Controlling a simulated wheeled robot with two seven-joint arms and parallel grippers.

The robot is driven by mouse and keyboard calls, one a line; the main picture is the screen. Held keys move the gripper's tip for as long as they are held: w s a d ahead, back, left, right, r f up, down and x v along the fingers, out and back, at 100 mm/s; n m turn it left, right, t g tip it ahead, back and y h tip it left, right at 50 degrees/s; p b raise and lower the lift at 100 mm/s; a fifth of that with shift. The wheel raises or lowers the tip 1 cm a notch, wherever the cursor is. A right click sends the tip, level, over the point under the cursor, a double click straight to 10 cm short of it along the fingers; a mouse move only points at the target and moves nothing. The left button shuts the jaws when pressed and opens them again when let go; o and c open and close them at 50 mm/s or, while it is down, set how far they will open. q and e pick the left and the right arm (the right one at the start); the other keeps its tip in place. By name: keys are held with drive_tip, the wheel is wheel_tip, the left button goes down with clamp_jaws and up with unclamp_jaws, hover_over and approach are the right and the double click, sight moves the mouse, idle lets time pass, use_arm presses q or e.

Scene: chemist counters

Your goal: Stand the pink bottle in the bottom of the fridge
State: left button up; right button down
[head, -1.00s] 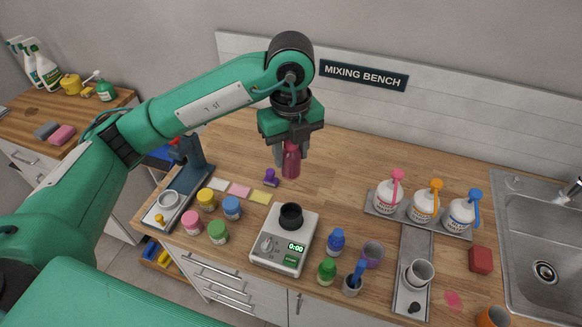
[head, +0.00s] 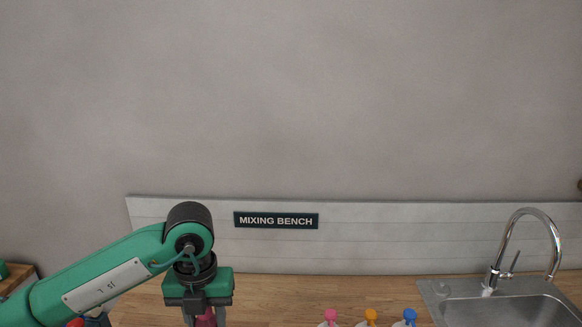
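My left gripper (head: 204,318) shows at the lower edge of the head view, above the wooden bench. Its fingers are cut off by the bottom edge of the picture. The top of the pink bottle (head: 205,318) shows between the fingers, and the gripper is shut on it. The lower part of the bottle is out of view. My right gripper is not in view. The fridge is not in view.
The mixing bench (head: 290,288) runs along the wall under its sign (head: 276,220). Pink, orange and blue pump tops (head: 370,315) show at the bottom edge. A sink (head: 500,305) with a tall tap (head: 530,240) is at the right.

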use_arm(q)
drive_tip(key=m, duration=0.3)
drive_tip(key=f+m, duration=0.1)
drive_tip(key=shift+a+m, duration=0.3)
drive_tip(key=shift+a, duration=0.05)
drive_tip(key=m, duration=0.3)
drive_tip(key=f+m, duration=0.1)
drive_tip(key=shift+w+a, duration=0.1)
drive_tip(key=shift+a, duration=0.2)
drive_tip(key=m, duration=0.3)
drive_tip(key=f+m, duration=0.1)
drive_tip(key=shift+a+m, duration=0.35)
drive_tip(key=shift+m, duration=0.05)
drive_tip(key=a+f+m, duration=0.2)
drive_tip(key=m, duration=0.9)
drive_tip(key=a+f+m, duration=0.1)
drive_tip(key=f+m, duration=0.1)
drive_tip(key=m, duration=1)
drive_tip(key=shift+a+f, duration=0.4)
